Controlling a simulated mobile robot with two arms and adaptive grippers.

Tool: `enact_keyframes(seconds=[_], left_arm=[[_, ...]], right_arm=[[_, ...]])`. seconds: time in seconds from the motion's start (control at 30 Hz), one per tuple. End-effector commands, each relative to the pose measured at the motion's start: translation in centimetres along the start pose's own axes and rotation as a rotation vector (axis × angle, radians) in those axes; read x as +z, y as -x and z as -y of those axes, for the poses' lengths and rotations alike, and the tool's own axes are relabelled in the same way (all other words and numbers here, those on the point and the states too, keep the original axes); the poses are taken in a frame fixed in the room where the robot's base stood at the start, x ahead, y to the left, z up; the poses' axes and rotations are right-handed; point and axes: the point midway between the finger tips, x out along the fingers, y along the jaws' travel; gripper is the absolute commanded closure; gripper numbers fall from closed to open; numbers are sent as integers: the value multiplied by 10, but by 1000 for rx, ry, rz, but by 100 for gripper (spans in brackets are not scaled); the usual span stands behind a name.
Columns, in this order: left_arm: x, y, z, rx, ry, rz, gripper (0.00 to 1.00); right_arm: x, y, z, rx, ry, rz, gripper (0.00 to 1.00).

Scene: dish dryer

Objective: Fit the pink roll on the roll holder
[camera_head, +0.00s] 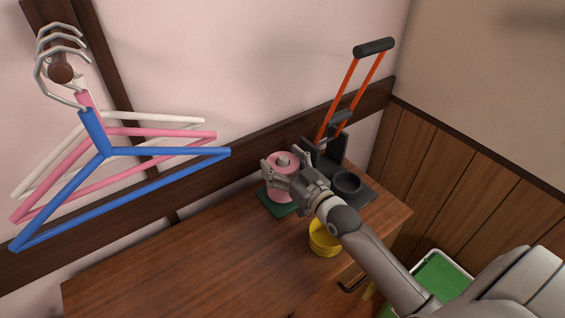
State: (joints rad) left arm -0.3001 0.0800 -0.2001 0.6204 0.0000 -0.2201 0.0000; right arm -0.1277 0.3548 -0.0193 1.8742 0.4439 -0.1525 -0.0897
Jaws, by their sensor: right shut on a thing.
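The pink roll (279,190) stands upright at the back of the wooden table. My right gripper (287,166) is at its upper part, shut on it, with the arm coming in from the lower right. A dark green base (272,208), which looks like the foot of the roll holder, shows under and beside the roll. The roll is above this base; I cannot tell whether it touches it or whether a post runs through it. The gripper hides part of the roll's right side. My left gripper is not in view.
A yellow round object (322,240) stands in front, close to my right arm. Hangers (108,150) hang at left. The table's left part (170,265) is clear.

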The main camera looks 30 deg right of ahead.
Motion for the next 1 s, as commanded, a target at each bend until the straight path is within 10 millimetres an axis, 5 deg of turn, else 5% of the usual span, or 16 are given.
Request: enact_keyframes(seconds=[0.73,0.77,0.9,1.0], left_arm=[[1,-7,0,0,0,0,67],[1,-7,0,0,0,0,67],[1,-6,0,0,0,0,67],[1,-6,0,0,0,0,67]], right_arm=[[11,0,0,0,0,0,64],[10,0,0,0,0,-1,20],[10,0,0,0,0,0,2],[11,0,0,0,0,0,0]])
